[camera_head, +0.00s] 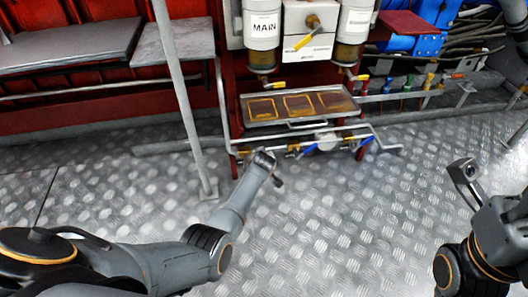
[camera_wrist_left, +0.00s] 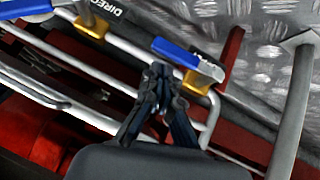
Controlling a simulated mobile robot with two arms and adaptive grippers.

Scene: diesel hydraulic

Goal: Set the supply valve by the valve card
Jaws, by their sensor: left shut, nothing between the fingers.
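A row of small valves sits on the low pipework under the filter unit. One blue valve handle (camera_head: 309,150) and another blue handle (camera_head: 366,141) show there, with a white round part (camera_head: 327,141) between them. Which one is the supply valve I cannot tell, and no valve card is readable. My left gripper (camera_head: 264,158) is shut and empty, beside the left end of this pipework. In the left wrist view, its fingertips (camera_wrist_left: 160,74) are near a blue handle (camera_wrist_left: 188,59) on a brass body (camera_wrist_left: 198,82). Lettering starting "DIREC" (camera_wrist_left: 107,8) is cut off. My right gripper (camera_head: 466,178) is over the floor.
A shallow tray (camera_head: 300,122) with brown panels is above the valves. A canister labelled MAIN (camera_head: 262,27) and a yellow lever (camera_head: 308,39) are higher up. A grey post (camera_head: 181,92) stands left of my left gripper. The checker-plate floor (camera_head: 330,225) is clear.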

